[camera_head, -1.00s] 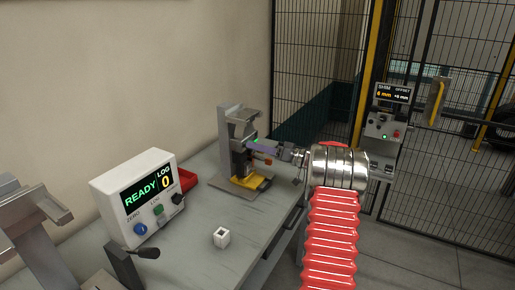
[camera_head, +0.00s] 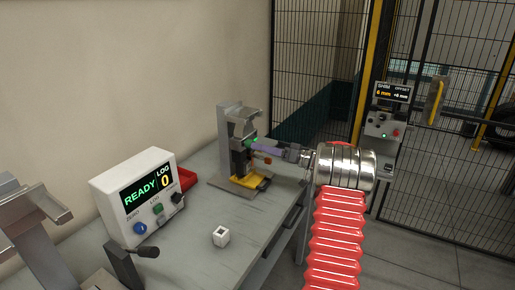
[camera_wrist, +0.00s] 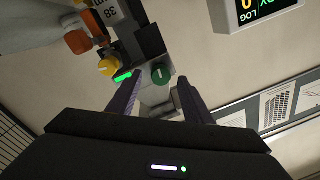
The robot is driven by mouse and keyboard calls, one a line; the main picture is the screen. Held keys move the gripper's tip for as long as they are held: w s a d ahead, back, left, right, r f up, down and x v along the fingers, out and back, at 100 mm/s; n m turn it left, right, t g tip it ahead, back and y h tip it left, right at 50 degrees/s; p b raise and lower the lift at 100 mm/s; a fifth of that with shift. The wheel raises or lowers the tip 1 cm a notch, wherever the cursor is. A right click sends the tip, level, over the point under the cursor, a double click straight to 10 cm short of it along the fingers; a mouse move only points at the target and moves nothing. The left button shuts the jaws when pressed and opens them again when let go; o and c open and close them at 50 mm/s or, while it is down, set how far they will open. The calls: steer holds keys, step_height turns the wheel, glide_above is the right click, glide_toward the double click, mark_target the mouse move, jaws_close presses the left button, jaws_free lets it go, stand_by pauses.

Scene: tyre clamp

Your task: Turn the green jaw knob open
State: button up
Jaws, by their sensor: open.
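The clamp fixture (camera_head: 229,120) stands at the far end of the grey bench, a grey upright on a base with a yellow part. In the wrist view the round green jaw knob (camera_wrist: 161,76) shows between my two fingers, near their tips. A yellow knob (camera_wrist: 108,66) and an orange-red part (camera_wrist: 78,41) are left of it. My gripper (camera_wrist: 158,84) is open, one finger on each side of the green knob. I cannot tell whether either finger touches it. In the head view my gripper (camera_head: 270,148) reaches the fixture from the right and partly hides it.
A display box (camera_head: 138,198) reading READY and LOG 0 stands on the bench, with a red bin (camera_head: 177,186) behind it. A small white hollow block (camera_head: 221,237) lies on the bench. A shim panel (camera_head: 383,122) and mesh fence stand behind my arm.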

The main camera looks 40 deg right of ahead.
steer(key=v, duration=1.1)
steer(key=shift+f, duration=0.1)
